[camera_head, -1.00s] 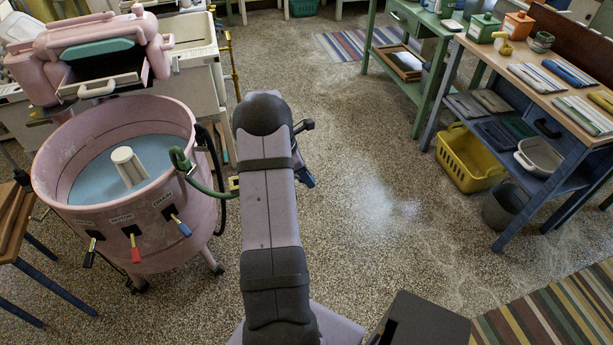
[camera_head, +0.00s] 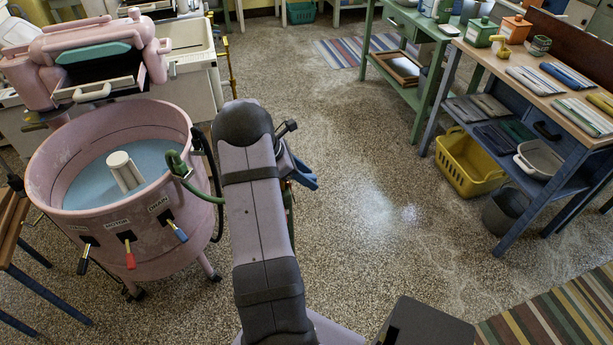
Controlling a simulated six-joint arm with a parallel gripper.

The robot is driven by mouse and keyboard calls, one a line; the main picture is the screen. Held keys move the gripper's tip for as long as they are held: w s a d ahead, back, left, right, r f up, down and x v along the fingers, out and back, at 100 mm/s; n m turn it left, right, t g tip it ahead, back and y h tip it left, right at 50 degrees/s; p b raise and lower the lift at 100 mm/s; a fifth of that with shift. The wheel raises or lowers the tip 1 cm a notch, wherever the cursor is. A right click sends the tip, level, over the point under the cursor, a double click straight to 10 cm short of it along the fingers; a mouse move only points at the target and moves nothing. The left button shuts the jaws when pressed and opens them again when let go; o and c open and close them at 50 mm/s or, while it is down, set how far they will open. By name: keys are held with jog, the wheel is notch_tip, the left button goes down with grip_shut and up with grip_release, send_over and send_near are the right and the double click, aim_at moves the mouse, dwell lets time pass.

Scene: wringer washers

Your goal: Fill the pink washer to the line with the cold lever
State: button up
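The pink washer (camera_head: 60,190) stands at the left with its tub open to the camera. Light blue water or tub floor (camera_head: 155,155) shows inside around a white agitator (camera_head: 124,172); I cannot make out a fill line. A dark lever (camera_head: 84,259), a red lever (camera_head: 130,255) and a blue lever (camera_head: 177,232) are on its front; the label above the blue one appears to read DRAIN. A green hose (camera_head: 176,163) hooks over the right rim. My gripper (camera_head: 304,178) is right of the washer, mostly behind my arm; its opening is unclear. No cold lever is identifiable.
A pink wringer (camera_head: 100,45) stands above the tub's back. A brass-coloured pipe (camera_head: 228,85) rises behind the washer. A wooden stand (camera_head: 10,225) is at the left edge. A blue workbench (camera_head: 575,165) and yellow basket (camera_head: 468,165) are at right. The middle floor is clear.

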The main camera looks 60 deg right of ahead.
jog(key=shift+b+v, duration=0.5)
jog(key=shift+v, duration=3.15)
dwell(4.3)
